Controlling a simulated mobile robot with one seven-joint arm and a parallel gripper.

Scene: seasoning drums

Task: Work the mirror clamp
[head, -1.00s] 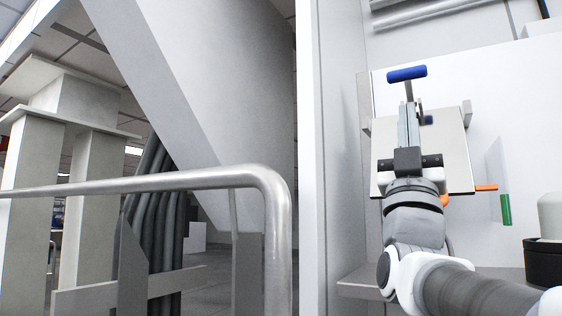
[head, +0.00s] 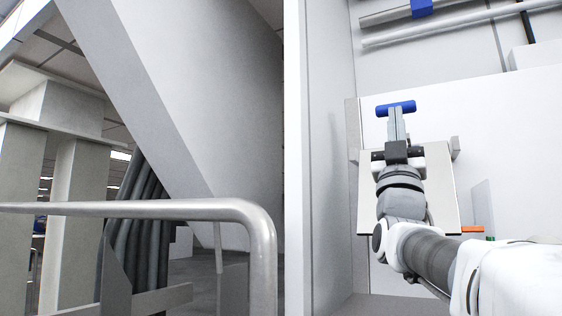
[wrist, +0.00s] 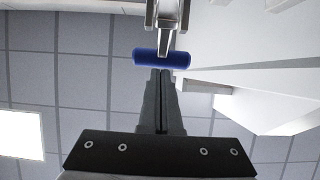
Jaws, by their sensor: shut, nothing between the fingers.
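The mirror clamp shows its blue bar handle (head: 398,107) above a flat pale panel (head: 441,190) on the white wall; I take the panel for the mirror. In the wrist view the blue handle (wrist: 161,58) lies crosswise in front of my fingertips, with the clamp's metal lever (wrist: 168,22) beyond it. My gripper (head: 396,118) is shut and empty, its fingers pointing up. In the wrist view my fingertips (wrist: 160,72) are just short of the handle or touching it; I cannot tell which. My wrist hides the middle of the panel and most of the lever.
Grey brackets (head: 455,148) stick out beside the panel's top corners. An orange piece (head: 473,229) sits right of the panel, near my arm. Pipes (head: 455,24) run along the wall above. A metal handrail (head: 262,235) stands at left. The wall right of the handle is bare.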

